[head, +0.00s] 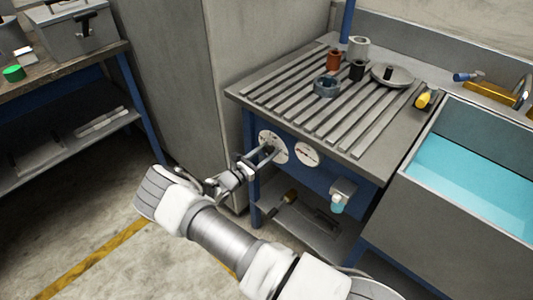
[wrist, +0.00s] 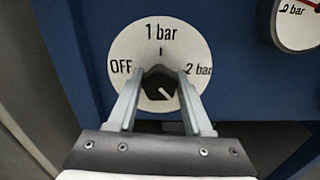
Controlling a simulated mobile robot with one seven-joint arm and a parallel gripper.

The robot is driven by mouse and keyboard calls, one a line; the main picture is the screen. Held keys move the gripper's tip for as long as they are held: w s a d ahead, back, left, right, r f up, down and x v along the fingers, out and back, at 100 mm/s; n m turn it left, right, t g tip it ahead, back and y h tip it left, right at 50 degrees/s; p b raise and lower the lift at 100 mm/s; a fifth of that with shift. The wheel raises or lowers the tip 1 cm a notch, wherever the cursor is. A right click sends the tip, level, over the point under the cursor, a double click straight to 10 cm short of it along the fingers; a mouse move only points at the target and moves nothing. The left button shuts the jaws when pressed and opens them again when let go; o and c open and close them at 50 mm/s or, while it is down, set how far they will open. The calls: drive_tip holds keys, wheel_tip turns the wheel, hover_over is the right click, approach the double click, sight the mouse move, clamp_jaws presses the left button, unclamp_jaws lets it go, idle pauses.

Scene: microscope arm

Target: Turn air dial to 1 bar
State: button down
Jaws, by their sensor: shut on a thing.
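The air dial (wrist: 128,45) is a white round plate on a blue panel, marked OFF at left, 1 bar at top and 2 bar at right. Its black knob (wrist: 160,84) sits in the middle. A short white line on the knob points to the lower right; a dark tick sits below the 1 bar label. My gripper (wrist: 160,92) is shut on the knob, one finger on each side. In the head view my gripper (head: 262,156) reaches the dial plate (head: 279,151) on the bench front, and the knob is mostly hidden.
A pressure gauge (head: 307,154) is right of the dial. The slatted bench top (head: 300,112) holds small parts and a round disc (head: 392,75). A water-filled sink (head: 470,180) stands at right. A grey cabinet (head: 170,80) stands left of the bench.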

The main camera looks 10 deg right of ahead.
drive_tip(key=m+b, duration=0.1)
drive_tip(key=m, duration=0.5)
drive_tip(key=shift+m, duration=0.3)
drive_tip(key=m+b, duration=0.1)
drive_tip(key=m, duration=0.4)
drive_tip(key=shift+s+d+f, duration=0.1)
drive_tip(key=shift+m, duration=0.4)
drive_tip(key=shift+c, duration=1.6)
unclamp_jaws()
drive_tip(key=p+v, duration=0.1)
drive_tip(key=v, duration=1.6)
drive_tip(key=shift+s, duration=0.15)
